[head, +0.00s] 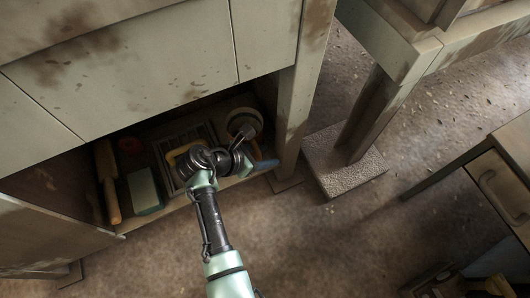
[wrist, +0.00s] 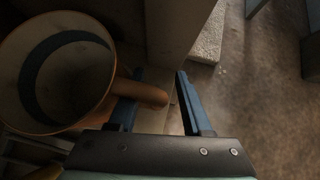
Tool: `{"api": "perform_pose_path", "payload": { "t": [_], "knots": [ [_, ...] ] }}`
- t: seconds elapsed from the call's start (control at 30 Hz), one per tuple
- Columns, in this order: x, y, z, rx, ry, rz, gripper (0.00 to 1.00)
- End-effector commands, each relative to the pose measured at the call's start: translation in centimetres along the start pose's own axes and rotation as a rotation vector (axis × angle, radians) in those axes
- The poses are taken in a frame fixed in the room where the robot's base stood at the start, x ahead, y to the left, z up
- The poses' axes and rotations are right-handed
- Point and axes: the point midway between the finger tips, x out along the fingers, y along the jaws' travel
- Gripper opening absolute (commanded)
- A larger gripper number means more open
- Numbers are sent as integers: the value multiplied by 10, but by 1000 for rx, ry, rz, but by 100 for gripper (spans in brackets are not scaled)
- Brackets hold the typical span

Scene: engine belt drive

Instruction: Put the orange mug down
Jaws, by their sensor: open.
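The orange mug (wrist: 57,128) shows at the left of the wrist view, with an orange-brown rim, a dark bluish band inside and a thick handle (wrist: 148,93) pointing right. In the head view, a round tan vessel (head: 246,115) at the right end of the low cabinet shelf seems to be this mug, partly covered by my wrist. My gripper (wrist: 160,95) is open, with blue fingers apart. The handle crosses the left finger and ends between the two fingers, short of the right one. Whether it touches a finger, I cannot tell. The mug's base is hidden.
The shelf (head: 180,203) also holds a wooden rolling pin (head: 108,180), a pale green block (head: 144,190) and a metal rack (head: 185,145). A cabinet post (head: 296,110) stands close right of my gripper. The open floor (head: 330,240) lies in front.

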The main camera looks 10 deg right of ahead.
Motion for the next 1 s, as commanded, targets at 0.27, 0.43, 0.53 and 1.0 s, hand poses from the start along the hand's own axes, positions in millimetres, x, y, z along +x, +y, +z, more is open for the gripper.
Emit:
{"api": "perform_pose_path", "payload": {
  "t": [0.27, 0.43, 0.53, 1.0],
  "knots": [
    [-18, 0, 5, -2, 0, 1, 49],
    [-48, 0, 7, -3, 0, 1, 49],
    [-66, 0, 7, -3, 0, 2, 49],
    [-121, 0, 3, -1, 1, 0, 49]
  ]
}}
